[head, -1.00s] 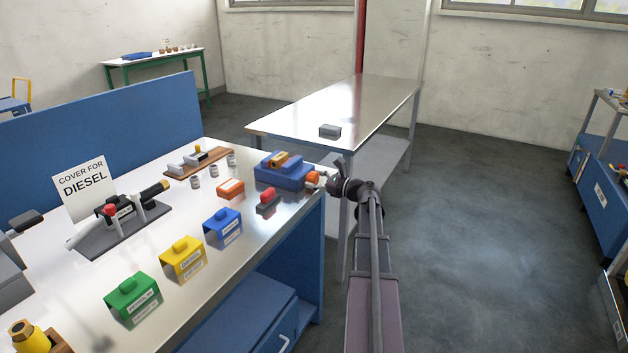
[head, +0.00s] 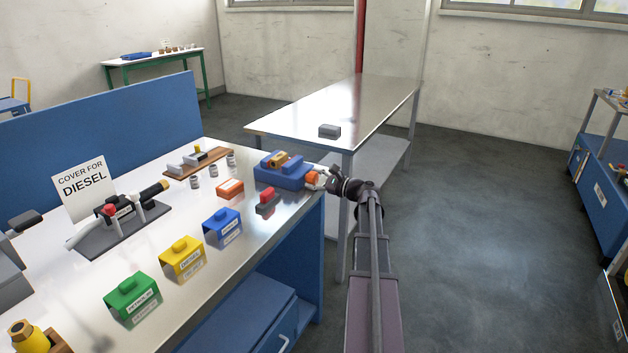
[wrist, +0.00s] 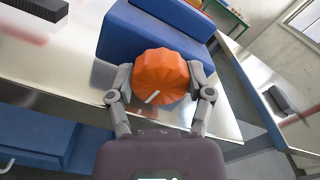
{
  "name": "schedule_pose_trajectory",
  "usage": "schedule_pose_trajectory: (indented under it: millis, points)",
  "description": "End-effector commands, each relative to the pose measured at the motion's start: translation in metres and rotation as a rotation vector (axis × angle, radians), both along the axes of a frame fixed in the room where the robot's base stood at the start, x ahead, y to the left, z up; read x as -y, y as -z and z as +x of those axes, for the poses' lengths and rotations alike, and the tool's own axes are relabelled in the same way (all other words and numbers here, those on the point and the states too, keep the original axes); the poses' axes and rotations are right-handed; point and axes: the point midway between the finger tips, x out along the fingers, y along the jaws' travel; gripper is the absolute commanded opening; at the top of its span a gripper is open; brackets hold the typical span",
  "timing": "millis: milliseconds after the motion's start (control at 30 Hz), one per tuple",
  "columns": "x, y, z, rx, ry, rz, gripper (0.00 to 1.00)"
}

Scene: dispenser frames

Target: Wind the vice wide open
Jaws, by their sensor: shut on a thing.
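The blue vice (head: 284,170) stands at the right end of the steel-topped bench, with a yellow-orange piece on its top. Its orange fluted knob (head: 312,178) faces my arm on the vice's right side. In the wrist view the knob (wrist: 160,76) fills the middle, with a white mark near its lower edge, and the blue vice body (wrist: 150,35) is behind it. My gripper (wrist: 161,97) is shut on the knob, one finger on each side. It also shows small in the head view (head: 323,180). The jaw gap of the vice cannot be made out.
A red block (head: 267,202) and an orange block (head: 230,188) lie near the vice. Blue, yellow (head: 182,260) and green (head: 132,298) labelled covers line the bench front. A steel table (head: 375,105) with a grey box stands behind.

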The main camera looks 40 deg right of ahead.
Motion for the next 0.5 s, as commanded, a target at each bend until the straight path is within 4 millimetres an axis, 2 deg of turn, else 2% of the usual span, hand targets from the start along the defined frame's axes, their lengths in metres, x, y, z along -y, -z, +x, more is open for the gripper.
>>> schedule_pose_trajectory:
  millis: [333, 367, 467, 500]
  points:
    - [-0.0007, -0.0008, 0.0014, 0.008, -0.002, -0.014, 0.19]
    - [-0.0007, -0.0008, 0.0014, 0.009, -0.002, -0.013, 0.7]
    - [-0.0006, -0.0007, 0.0014, 0.008, -0.002, -0.013, 0.99]
    - [-0.0006, -0.0006, 0.0011, 0.008, -0.002, -0.013, 1.0]
